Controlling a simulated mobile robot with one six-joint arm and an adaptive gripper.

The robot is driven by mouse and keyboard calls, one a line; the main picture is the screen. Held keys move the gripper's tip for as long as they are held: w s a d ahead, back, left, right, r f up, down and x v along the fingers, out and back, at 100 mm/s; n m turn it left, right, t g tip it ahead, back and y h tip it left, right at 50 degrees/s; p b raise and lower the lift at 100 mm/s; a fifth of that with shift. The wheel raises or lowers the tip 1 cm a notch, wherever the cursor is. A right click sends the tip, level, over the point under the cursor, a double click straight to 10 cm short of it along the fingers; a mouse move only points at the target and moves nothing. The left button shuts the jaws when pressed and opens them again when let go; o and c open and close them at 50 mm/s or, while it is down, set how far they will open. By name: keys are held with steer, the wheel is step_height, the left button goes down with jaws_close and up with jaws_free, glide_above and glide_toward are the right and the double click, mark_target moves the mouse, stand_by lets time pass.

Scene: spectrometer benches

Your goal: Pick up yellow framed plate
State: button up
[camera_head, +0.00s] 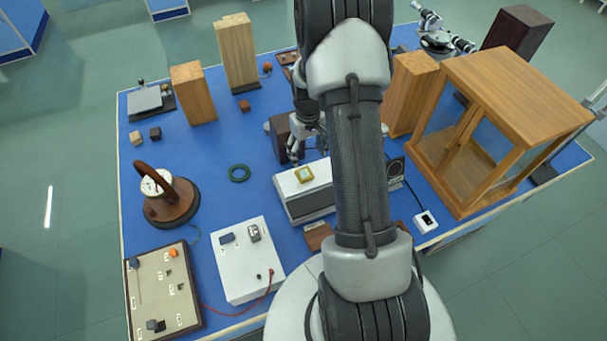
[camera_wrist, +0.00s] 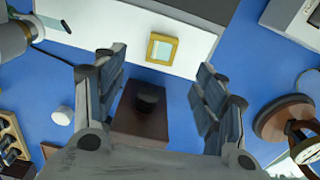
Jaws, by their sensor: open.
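The yellow framed plate (camera_head: 304,174) is a small square with a yellow rim and a pale centre. It lies on top of a white box (camera_head: 312,192) near the middle of the blue bench. In the wrist view the plate (camera_wrist: 161,49) lies beyond my fingertips, roughly midway between them. My gripper (camera_head: 306,152) is behind the plate in the head view, partly hidden by my arm. In the wrist view its two fingers (camera_wrist: 158,82) are spread apart with nothing between them at the tips. A dark-topped brown block (camera_wrist: 148,108) shows below, between the fingers.
A wood-framed glass case (camera_head: 500,115) stands at the right of the bench. Tall wooden blocks (camera_head: 236,52) stand at the back. Control boxes (camera_head: 247,262) fill the front left.

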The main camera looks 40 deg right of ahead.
glide_above(304, 173)
steer(key=s, duration=0.1)
step_height(304, 173, down, 6)
steer(key=shift+d+r+b, duration=0.15)
steer(key=shift+r+b, duration=0.05)
steer(key=shift+b, duration=0.15)
steer(key=shift+w+f+b, duration=0.2)
steer(key=shift+f+b, duration=0.05)
steer(key=shift+f, duration=1.1)
steer(key=shift+w+f+b, duration=0.2)
steer(key=shift+f+b, duration=0.05)
steer(key=shift+f, duration=1.1)
steer(key=c, duration=1.1)
steer(key=shift+r, duration=0.15)
